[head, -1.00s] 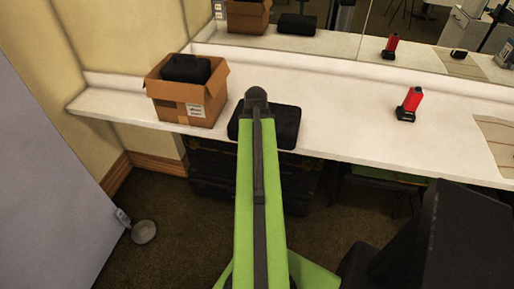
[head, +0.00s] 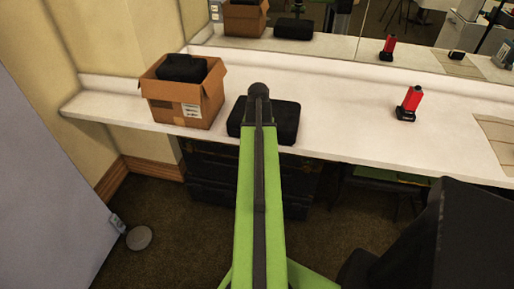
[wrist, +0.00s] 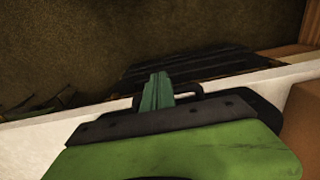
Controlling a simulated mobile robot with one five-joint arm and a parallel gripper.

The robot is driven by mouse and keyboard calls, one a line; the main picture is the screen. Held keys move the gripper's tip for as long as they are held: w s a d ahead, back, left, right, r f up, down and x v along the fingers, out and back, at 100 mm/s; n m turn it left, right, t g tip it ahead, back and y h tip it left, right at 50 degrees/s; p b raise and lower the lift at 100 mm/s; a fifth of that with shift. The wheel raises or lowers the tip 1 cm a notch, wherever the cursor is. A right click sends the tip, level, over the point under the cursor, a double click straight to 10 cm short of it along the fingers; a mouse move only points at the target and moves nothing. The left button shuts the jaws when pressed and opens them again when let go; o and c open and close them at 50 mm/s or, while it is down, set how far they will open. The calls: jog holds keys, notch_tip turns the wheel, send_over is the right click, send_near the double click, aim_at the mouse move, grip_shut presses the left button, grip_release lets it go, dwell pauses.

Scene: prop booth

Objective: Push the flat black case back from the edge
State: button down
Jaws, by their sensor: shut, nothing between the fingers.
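The flat black case (head: 285,122) lies on the white counter (head: 340,128), close to its front edge, right of the cardboard box. My green arm crosses over its middle and hides part of it. In the wrist view the case (wrist: 266,113) shows dark behind my green wrist plate. My gripper (wrist: 155,92) is shut and empty, its fingers at the counter's edge side of the case, beside a dark loop that looks like a handle. I cannot tell whether the fingers touch the case. In the head view the fingers are hidden under the arm.
An open cardboard box (head: 183,100) holding a black object stands just left of the case. A red and black item (head: 409,103) stands farther right, beside a paper sheet (head: 497,138). A mirror backs the counter. Dark drawers (head: 215,175) sit below it. Counter behind the case is clear.

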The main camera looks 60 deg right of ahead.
jog(key=w+d, duration=0.2)
jog(key=d, duration=0.4)
jog(key=w+d, duration=0.2)
jog(key=d, duration=0.5)
jog(key=w+d, duration=0.2)
jog(key=d, duration=0.4)
jog(key=shift+d, duration=0.15)
jog(key=shift+s+a, duration=0.1)
jog(key=shift+a, duration=0.5)
jog(key=a, duration=0.3)
jog(key=shift+s, duration=0.4)
notch_tip(320, 180, up, 10)
jog(key=p, duration=1)
jog(key=shift+s+d+r, duration=0.1)
jog(key=shift+d, duration=0.05)
